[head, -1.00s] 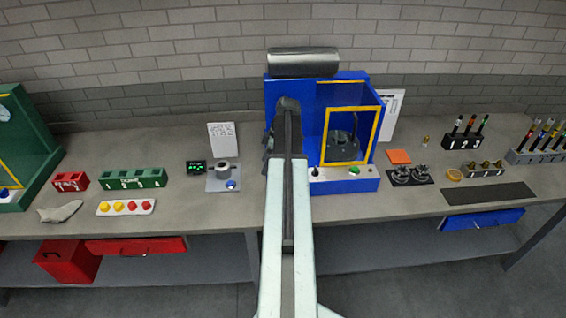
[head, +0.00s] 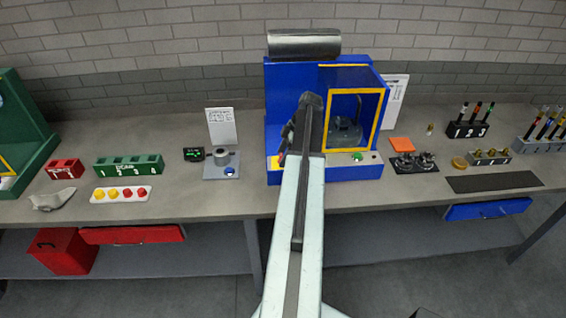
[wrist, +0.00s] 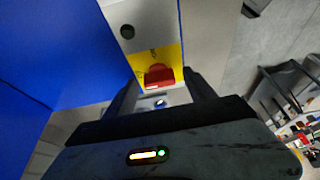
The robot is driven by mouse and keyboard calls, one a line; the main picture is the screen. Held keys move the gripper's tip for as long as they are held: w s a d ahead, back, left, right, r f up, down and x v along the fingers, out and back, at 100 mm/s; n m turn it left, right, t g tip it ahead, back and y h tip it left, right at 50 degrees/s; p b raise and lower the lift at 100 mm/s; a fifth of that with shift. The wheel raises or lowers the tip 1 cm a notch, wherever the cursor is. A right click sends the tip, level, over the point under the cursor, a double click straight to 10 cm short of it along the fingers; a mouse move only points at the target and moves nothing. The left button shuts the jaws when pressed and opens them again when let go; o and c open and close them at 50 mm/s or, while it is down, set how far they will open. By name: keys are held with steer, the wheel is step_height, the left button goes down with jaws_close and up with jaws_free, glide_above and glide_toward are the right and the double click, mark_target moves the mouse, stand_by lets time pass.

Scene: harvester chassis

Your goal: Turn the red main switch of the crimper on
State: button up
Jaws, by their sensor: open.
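The crimper is the blue machine (head: 290,85) with a yellow-framed opening, standing mid-bench in the head view. Its red main switch (wrist: 158,76) shows in the wrist view on a yellow plate (wrist: 137,60) set in the machine's grey front strip. In the head view a bit of the yellow plate (head: 274,162) shows left of my arm; I cannot make out the switch there. My gripper (wrist: 162,97) is open, with one dark finger on each side of the view just short of the switch.
A dark round button (wrist: 127,31) sits on the same strip beyond the yellow plate. A green button (head: 357,156) is at the strip's right. A grey fixture with a blue button (head: 230,171) stands left of the crimper, and a black plate with parts (head: 413,163) stands right.

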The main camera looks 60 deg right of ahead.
steer(key=c, duration=1.2)
steer(key=shift+a, duration=0.15)
steer(key=shift+c, duration=0.9)
